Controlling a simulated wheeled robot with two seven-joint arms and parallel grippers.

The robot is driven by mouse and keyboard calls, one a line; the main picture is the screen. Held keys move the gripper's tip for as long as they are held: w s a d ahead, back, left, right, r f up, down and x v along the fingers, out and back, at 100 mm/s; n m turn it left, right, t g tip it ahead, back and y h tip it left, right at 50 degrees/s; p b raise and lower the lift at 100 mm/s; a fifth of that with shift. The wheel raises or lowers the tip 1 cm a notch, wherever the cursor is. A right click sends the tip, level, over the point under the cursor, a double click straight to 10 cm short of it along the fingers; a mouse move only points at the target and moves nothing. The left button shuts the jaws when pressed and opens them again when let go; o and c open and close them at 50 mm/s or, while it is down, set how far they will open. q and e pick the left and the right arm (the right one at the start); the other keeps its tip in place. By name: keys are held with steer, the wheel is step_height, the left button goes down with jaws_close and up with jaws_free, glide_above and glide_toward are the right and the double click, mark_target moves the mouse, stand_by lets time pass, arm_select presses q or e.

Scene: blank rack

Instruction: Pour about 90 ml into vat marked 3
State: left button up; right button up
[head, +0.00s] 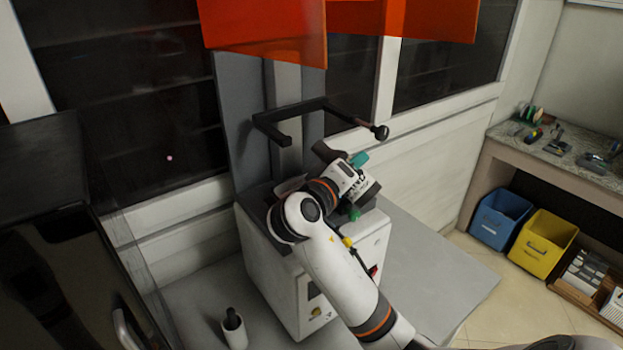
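A white arm of mine reaches in from the lower right. Its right gripper (350,182) is over the top of a white machine (278,275) and near its dark top parts. Small teal pieces (359,159) show at the gripper, but I cannot tell whether its fingers are open or shut, or whether they hold anything. The machine's top is largely hidden by the arm. I see no vat that I can make out and no readable number 3. A small white bottle with a black top (233,330) stands upright left of the machine. My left gripper is not in view.
Orange panels (270,30) hang above the machine, and a black bracket (290,118) juts from its grey column. A glossy black unit stands at left. The grey table (445,282) is clear right of the machine. Blue (500,218) and yellow (541,246) bins are at right.

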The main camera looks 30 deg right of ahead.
steer(key=n+p, duration=0.1)
steer(key=p, duration=0.2)
steer(key=shift+s+d+n+g, duration=0.1)
steer(key=shift+s+n+g, duration=0.1)
steer(key=shift+n+g, duration=0.15)
steer(key=shift+f+n+p, duration=0.4)
steer(key=shift+n+p, duration=0.05)
steer(key=shift+p, duration=0.05)
steer(key=shift+f+n+p, duration=0.1)
steer(key=shift+n+p, duration=0.7)
steer(key=shift+p, duration=0.65)
steer(key=shift+f+n+g+p, duration=0.1)
steer(key=shift+n+g+p, duration=0.15)
steer(key=shift+n+p, duration=0.5)
stand_by(1.3)
steer(key=shift+w+p, duration=0.1)
steer(key=shift+p, duration=0.65)
stand_by(0.6)
